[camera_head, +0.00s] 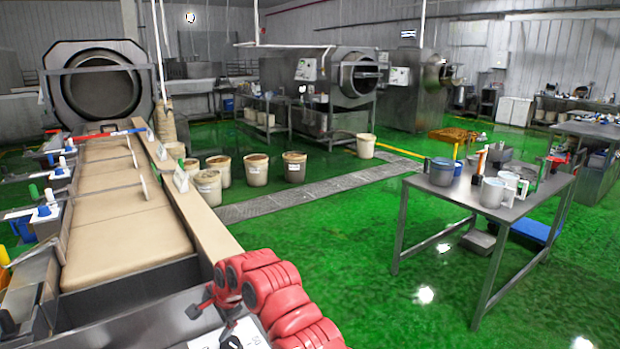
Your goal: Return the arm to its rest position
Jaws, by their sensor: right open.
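My right arm is red and comes in from the bottom middle. Its dark gripper (211,299) is open and empty at the near end of the conveyor. My left gripper is not in view. The arm's lower links are cut off by the bottom of the picture.
A tan conveyor (128,215) runs away on the left, with a beige side rail (188,207). A steel table (503,210) with cups stands on the right. Several buckets (256,169) stand beyond the rail. Green floor (345,245) between conveyor and table is clear.

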